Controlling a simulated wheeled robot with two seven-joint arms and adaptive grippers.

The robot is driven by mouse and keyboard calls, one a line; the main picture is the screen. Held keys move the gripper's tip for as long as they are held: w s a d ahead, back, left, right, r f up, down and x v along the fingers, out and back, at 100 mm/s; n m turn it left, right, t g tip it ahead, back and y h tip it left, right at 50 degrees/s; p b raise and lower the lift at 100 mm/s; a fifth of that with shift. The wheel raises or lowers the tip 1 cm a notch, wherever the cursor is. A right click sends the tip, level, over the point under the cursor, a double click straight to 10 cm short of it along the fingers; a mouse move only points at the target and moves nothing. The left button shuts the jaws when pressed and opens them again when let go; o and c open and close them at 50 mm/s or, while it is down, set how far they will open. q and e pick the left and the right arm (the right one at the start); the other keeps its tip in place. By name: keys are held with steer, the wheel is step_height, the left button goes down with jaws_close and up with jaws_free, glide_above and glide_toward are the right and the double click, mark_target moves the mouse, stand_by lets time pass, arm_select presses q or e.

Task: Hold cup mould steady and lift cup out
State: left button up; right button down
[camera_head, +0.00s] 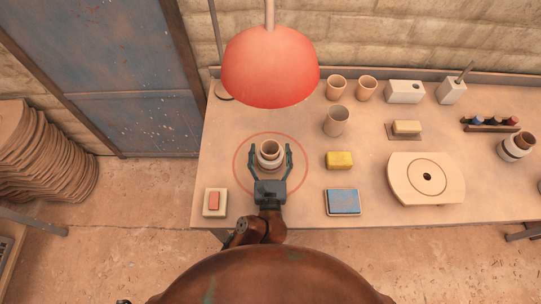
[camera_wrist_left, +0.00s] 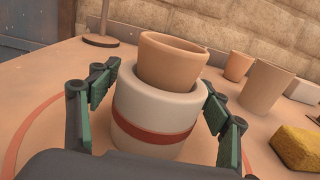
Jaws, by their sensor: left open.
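The cup mould (camera_wrist_left: 152,112) is a squat white cylinder with a red band, standing upright on the table inside a red ring. The tan cup (camera_wrist_left: 170,62) sits in the mould with its upper part above the mould's rim and looks slightly tilted in the left wrist view. In the head view the mould (camera_head: 270,163) and the cup (camera_head: 270,149) show between the fingers. My left gripper (camera_head: 270,158) is open, one finger on each side of the mould; contact is not clear. My right gripper is not in view.
A red lamp (camera_head: 270,68) hangs over the table's back. Cups (camera_head: 336,121) and a yellow sponge (camera_head: 339,160) stand to the right, with a blue pad (camera_head: 343,202) and a wheel-like board (camera_head: 427,179) further along. A small block tray (camera_head: 214,203) lies at front left.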

mark_target(270, 148)
arm_select(q)
steer(key=shift+w, duration=1.9)
steer(key=c, duration=1.7)
steer(key=shift+c, duration=0.5)
